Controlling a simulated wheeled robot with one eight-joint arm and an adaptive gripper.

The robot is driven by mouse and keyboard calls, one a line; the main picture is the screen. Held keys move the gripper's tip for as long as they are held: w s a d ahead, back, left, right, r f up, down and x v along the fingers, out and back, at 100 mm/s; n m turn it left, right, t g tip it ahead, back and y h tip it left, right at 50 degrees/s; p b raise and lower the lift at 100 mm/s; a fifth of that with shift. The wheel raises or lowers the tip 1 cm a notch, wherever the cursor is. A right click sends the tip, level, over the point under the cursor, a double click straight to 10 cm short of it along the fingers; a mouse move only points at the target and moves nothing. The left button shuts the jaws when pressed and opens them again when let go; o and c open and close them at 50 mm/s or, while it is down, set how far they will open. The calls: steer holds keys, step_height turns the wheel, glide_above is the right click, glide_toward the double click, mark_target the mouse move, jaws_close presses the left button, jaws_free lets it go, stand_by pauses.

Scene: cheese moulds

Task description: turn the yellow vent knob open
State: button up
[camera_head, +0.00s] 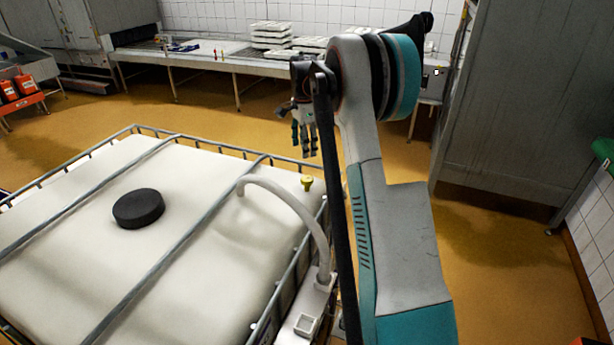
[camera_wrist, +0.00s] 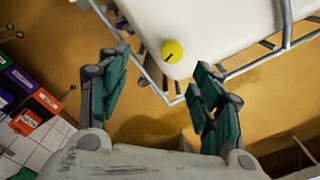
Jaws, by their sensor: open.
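The yellow vent knob (camera_head: 306,183) sits on the top of the white tank (camera_head: 180,270), near its far right corner. In the wrist view the knob (camera_wrist: 173,51) shows from above as a round yellow disc with a dark mark, beyond and between my fingertips. My gripper (camera_head: 304,140) hangs above and behind the knob, pointing down, apart from it. In the wrist view my gripper (camera_wrist: 160,88) is open with its green fingers wide apart and nothing between them.
A metal cage (camera_head: 282,285) surrounds the tank, with bars across its top. A white hose (camera_head: 300,212) curves close to the knob. A black lid (camera_head: 138,208) lies on the tank top. A bench with white moulds (camera_head: 270,34) stands at the back; a grey cabinet (camera_head: 520,95) is right.

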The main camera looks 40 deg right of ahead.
stand_by(0.5)
step_height(320, 180, up, 12)
stand_by(0.6)
steer(key=shift+f, duration=0.1)
